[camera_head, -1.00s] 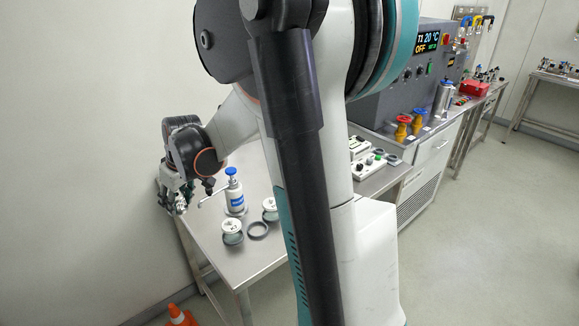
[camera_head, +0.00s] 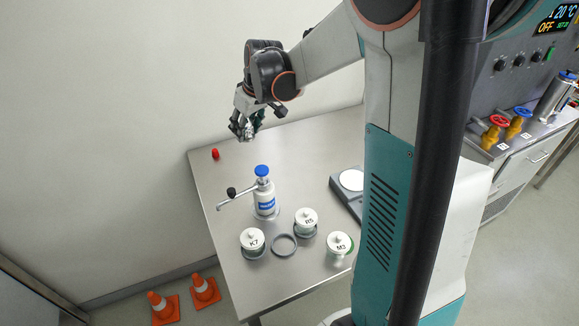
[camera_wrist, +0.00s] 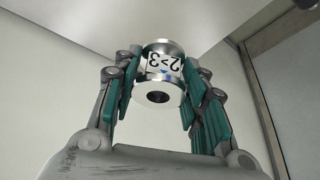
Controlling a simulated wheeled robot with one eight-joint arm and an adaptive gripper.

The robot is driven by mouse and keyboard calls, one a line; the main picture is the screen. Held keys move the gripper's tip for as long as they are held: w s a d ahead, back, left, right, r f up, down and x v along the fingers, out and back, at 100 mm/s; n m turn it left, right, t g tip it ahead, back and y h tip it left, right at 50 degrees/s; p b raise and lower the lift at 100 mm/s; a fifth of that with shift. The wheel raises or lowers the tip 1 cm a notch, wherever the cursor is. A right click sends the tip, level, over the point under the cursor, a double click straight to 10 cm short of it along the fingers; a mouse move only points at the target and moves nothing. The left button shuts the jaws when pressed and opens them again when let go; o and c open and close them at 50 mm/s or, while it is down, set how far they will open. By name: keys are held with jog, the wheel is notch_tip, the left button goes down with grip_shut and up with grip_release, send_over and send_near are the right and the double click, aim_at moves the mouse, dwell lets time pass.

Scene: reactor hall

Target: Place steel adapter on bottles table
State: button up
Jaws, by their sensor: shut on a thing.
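My gripper (camera_head: 245,128) is above the back left part of the steel table (camera_head: 310,150) in the head view. In the wrist view my gripper (camera_wrist: 157,95) has its teal-padded fingers shut on the steel adapter (camera_wrist: 160,88), a shiny metal piece with flanged ends and a white label reading "2>3". In the head view the adapter (camera_head: 254,122) is mostly hidden by the fingers. It is held clear of the tabletop. Whether this table is the bottles table cannot be told from labels.
A blue-topped bottle with a side handle (camera_head: 265,195) stands on the table. Jars K7 (camera_head: 252,240), R5 (camera_head: 306,220) and M3 (camera_head: 339,244) stand near a grey ring (camera_head: 284,245). A scale (camera_head: 350,182) and small red object (camera_head: 215,154) are there. Orange cones (camera_head: 205,288) stand on the floor.

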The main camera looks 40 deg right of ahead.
notch_tip(320, 180, down, 20)
jog(key=b, duration=0.5)
jog(key=shift+r, duration=0.1)
jog(key=shift+f, duration=0.2)
jog(key=o, duration=1.2)
jog(key=shift+r, duration=0.1)
jog(key=shift+o, duration=0.2)
jog(key=shift+r, duration=0.1)
jog(key=p+v, duration=0.3)
jog(key=v, duration=0.9)
